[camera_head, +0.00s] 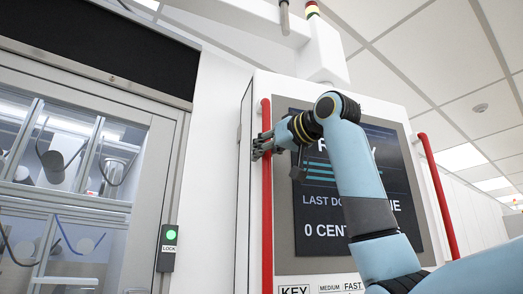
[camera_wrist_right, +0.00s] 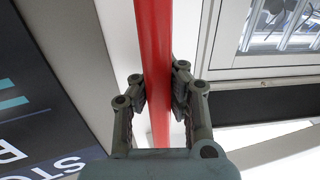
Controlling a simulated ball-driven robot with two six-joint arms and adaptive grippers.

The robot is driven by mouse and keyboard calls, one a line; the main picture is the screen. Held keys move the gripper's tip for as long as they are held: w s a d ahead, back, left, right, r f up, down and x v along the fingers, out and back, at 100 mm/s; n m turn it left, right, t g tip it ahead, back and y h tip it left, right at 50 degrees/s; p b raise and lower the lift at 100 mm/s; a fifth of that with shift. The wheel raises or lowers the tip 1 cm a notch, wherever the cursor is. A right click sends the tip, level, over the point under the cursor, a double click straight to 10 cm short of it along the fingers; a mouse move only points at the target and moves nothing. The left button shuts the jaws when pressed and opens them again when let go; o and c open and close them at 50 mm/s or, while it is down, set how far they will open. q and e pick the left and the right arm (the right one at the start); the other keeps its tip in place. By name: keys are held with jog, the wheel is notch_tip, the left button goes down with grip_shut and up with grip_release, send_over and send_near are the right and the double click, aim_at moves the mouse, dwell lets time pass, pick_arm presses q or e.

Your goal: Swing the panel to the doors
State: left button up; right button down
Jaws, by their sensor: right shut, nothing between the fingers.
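The panel (camera_head: 285,96) is a white box with a dark screen, hung from an overhead arm. It has a red upright handle (camera_head: 266,200) on its left edge and another red handle (camera_head: 437,195) on its right. My right gripper (camera_head: 258,147) is at the left handle. In the right wrist view, the fingers (camera_wrist_right: 158,92) show on either side of the red handle (camera_wrist_right: 154,45). The jaws are shut, and I cannot tell whether they touch the handle. The glass doors (camera_head: 158,165) stand at the left, closed. My left gripper is out of view.
A white overhead arm (camera_head: 232,17) holds the panel. My right arm covers part of the screen (camera_head: 405,170).

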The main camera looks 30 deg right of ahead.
jog(key=c, duration=1.6)
grip_release()
jog(key=shift+s+r, duration=0.1)
jog(key=shift+s, duration=0.2)
jog(key=shift+o, duration=2.2)
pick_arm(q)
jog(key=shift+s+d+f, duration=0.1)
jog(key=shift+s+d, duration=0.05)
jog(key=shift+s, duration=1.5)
pick_arm(e)
jog(key=s+d, duration=0.1)
jog(key=s, duration=1.1)
jog(key=shift+d, duration=0.35)
jog(key=shift+c, duration=0.3)
